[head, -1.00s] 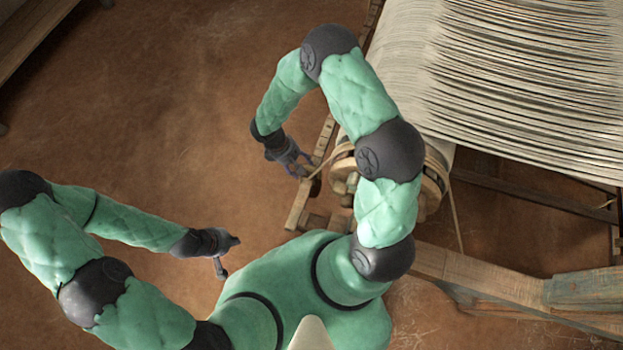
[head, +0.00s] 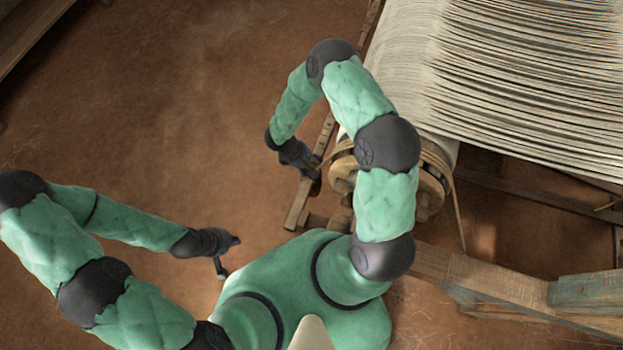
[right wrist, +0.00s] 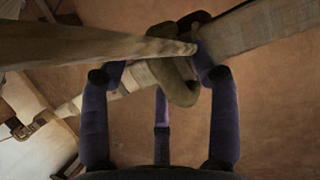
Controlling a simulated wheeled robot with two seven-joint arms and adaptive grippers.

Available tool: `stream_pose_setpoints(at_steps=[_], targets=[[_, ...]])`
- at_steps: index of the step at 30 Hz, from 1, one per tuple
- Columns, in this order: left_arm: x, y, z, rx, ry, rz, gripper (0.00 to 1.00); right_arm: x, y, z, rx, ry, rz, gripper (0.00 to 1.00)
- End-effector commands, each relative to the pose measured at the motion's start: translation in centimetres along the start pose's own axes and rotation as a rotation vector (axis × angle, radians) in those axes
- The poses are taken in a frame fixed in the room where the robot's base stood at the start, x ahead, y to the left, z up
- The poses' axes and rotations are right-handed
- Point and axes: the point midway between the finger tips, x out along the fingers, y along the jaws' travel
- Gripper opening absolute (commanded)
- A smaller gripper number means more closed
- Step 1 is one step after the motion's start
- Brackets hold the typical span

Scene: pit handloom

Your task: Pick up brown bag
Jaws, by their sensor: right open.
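A rounded olive-brown thing (right wrist: 178,84), perhaps the brown bag, shows in the right wrist view; I cannot tell for sure. It is small, curved and partly hidden behind a pale wooden bar (right wrist: 85,47). My right gripper (right wrist: 162,66) is open, its purple fingers on either side of that thing; contact is unclear. In the head view my right gripper (head: 314,168) is by the loom's left end, its fingers mostly hidden. My left gripper (head: 229,254) is empty over bare floor, its fingers apart.
The loom's wooden roller end (head: 432,185) is close to my right arm. Pale warp threads (head: 520,85) stretch across the upper right. A wooden beam (head: 480,280) runs at lower right. The brown floor (head: 170,110) is clear at left; a bench edge (head: 35,35) is at upper left.

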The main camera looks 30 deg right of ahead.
Motion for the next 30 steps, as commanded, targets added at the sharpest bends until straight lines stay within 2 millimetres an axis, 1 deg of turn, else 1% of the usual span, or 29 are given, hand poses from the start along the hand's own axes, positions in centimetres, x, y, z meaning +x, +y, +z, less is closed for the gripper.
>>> stream_pose_setpoints(at_steps=[1,3,10,11,12,14,15,17,18,30], targets=[[0.19,-0.07,-0.01,0.0,0.0,0.0,0.0,0.58,-0.03,-0.03,0.0,0.0,0.0,0.62],[0.24,-0.08,-0.01,0.0,0.0,0.0,0.0,0.91,-0.01,-0.01,0.001,0.0,0.0,0.62],[0.19,-0.07,-0.01,0.0,0.0,0.0,0.0,0.96,0.04,0.0,0.001,0.001,0.0,0.62],[0.19,-0.07,-0.01,0.0,0.0,0.0,0.0,0.95,0.04,0.0,0.001,0.001,0.0,0.59],[0.19,-0.07,-0.01,0.0,0.0,0.0,0.0,0.95,0.04,0.0,0.001,0.001,0.0,0.47],[0.19,-0.07,-0.01,0.0,0.0,0.0,0.0,0.95,0.03,0.0,0.001,0.001,0.0,0.3],[0.19,-0.07,-0.01,0.0,0.0,0.0,0.0,0.95,0.03,0.0,0.001,0.001,0.0,0.19],[0.19,-0.07,-0.01,0.0,0.0,0.0,0.0,0.95,0.03,0.0,0.001,0.001,0.0,0.02],[0.19,-0.07,-0.01,0.0,0.0,0.0,0.0,0.95,0.03,0.0,0.001,0.001,0.0,0.0],[0.08,-0.03,0.0,0.0,0.0,0.0,0.0,0.57,0.21,0.09,0.002,0.001,0.002,0.0]])
